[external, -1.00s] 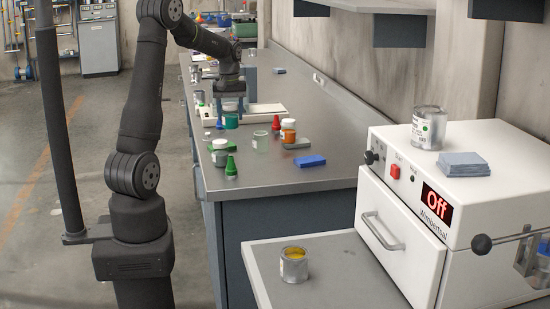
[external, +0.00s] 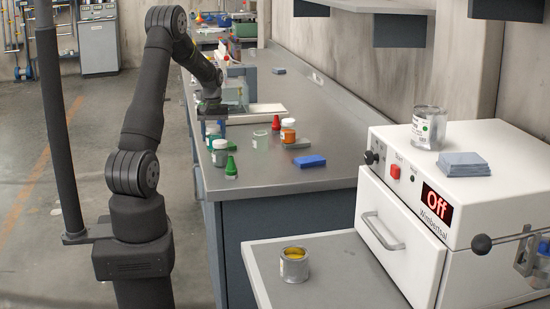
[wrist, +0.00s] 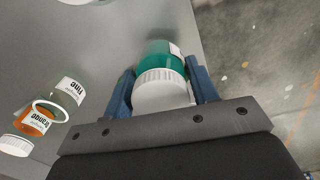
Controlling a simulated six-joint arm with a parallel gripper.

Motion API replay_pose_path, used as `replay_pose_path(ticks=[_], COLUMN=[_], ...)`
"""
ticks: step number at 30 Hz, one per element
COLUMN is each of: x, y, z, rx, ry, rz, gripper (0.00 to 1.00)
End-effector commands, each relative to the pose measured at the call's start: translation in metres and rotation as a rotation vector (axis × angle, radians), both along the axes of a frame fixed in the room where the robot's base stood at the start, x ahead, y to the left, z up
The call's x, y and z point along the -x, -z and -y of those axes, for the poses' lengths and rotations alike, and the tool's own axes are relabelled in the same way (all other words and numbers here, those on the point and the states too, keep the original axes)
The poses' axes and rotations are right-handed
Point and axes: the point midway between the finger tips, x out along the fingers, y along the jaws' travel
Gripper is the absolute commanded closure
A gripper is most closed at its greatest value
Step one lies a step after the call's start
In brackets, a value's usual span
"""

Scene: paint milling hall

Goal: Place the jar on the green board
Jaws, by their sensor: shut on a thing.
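The jar (wrist: 160,92) has a green body and a white ribbed lid. In the wrist view it sits between the two blue fingers of my gripper (wrist: 161,78), which are shut on it. In the external view my gripper (external: 212,118) is at the left edge of the steel bench, and the jar is small and partly hidden there. A green board cannot be made out with certainty in either view.
An open can (external: 293,265) stands on the near table.

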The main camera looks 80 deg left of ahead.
Motion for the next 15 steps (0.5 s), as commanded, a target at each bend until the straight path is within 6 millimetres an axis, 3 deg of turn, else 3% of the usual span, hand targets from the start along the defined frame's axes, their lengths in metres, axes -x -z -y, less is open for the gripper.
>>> replay_pose_path(ticks=[9, 10, 12, 15], x=[-0.0002, -0.0001, -0.0002, -0.0002], y=[0.0029, 0.0025, 0.0023, 0.0022], z=[0.0001, 0.0001, 0.0001, 0.0001], rx=[0.000, 0.000, 0.000, 0.000], ry=[0.000, 0.000, 0.000, 0.000], rz=[0.000, 0.000, 0.000, 0.000], gripper=[0.73, 0.41, 0.27, 0.25])
